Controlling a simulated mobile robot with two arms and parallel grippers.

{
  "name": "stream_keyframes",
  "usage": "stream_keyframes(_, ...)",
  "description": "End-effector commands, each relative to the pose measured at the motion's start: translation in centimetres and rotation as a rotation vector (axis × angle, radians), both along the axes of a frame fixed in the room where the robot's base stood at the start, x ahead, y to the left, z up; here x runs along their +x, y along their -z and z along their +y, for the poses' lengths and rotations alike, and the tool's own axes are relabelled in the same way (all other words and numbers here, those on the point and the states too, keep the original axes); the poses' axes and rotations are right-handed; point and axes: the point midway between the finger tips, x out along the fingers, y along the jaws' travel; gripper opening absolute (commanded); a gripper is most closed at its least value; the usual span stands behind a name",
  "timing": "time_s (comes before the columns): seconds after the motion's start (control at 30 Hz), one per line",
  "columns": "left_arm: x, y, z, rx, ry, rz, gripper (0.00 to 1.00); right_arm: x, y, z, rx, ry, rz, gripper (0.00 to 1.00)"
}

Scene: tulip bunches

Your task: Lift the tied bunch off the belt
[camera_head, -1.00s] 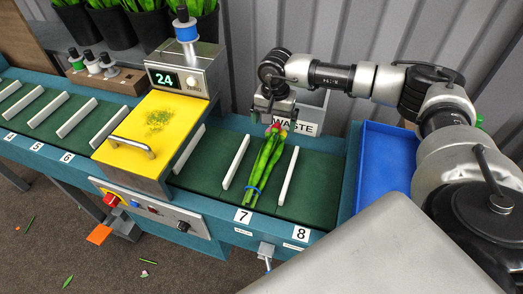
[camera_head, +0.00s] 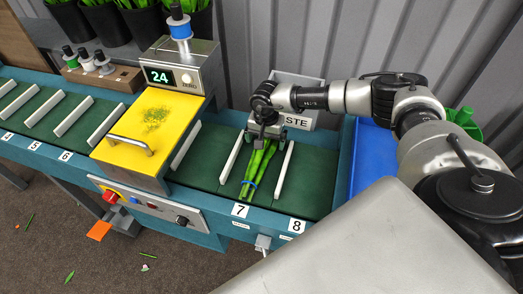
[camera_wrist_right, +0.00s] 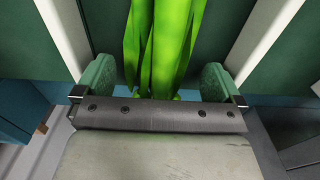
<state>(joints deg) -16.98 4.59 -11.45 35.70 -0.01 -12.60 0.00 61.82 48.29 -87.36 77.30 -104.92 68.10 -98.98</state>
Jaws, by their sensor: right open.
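The tied bunch (camera_head: 253,172) of green tulip stems lies on the dark green belt (camera_head: 312,180) between two white dividers, by label 7. A blue tie (camera_head: 249,184) goes around its stems near the front. My right gripper (camera_head: 264,133) is over the bunch's far end and hides the flower heads. In the right wrist view my right gripper (camera_wrist_right: 158,82) is open, with one green pad on each side of the bunch's leaves (camera_wrist_right: 160,45). Gaps show between leaves and pads, the left one narrow. My left gripper is not in view.
White dividers (camera_head: 231,160) stand on both sides of the bunch. A yellow-lidded weighing station (camera_head: 150,130) reading 24 is to the left. A grey waste bin (camera_head: 298,82) is behind my gripper, and a blue tray (camera_head: 371,150) is to the right.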

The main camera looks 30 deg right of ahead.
Motion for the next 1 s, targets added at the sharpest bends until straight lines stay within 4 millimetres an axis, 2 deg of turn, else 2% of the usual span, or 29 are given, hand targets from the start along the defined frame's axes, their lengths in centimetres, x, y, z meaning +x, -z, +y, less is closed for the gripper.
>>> stream_keyframes(0.03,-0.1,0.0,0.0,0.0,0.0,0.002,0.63,0.0,0.0,0.0,0.0,0.0,0.0,0.97)
stream_keyframes(0.37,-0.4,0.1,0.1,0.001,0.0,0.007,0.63,0.0,-0.1,0.0,0.0,0.0,0.0,0.46)
stream_keyframes(0.63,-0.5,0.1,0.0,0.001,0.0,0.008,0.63,0.0,-0.2,0.0,0.001,0.001,-0.001,0.45)
stream_keyframes(0.77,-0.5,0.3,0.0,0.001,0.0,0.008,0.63,0.0,-0.9,0.0,0.001,0.0,-0.002,0.45)
stream_keyframes(0.87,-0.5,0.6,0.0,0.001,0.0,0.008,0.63,0.1,-2.0,0.0,0.0,-0.001,-0.004,0.45)
stream_keyframes(0.97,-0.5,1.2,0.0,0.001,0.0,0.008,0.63,0.1,-4.1,0.0,0.002,-0.002,-0.006,0.45)
stream_keyframes(1.0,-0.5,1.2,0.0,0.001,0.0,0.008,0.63,-0.5,-4.5,0.5,0.003,-0.005,-0.001,0.45)
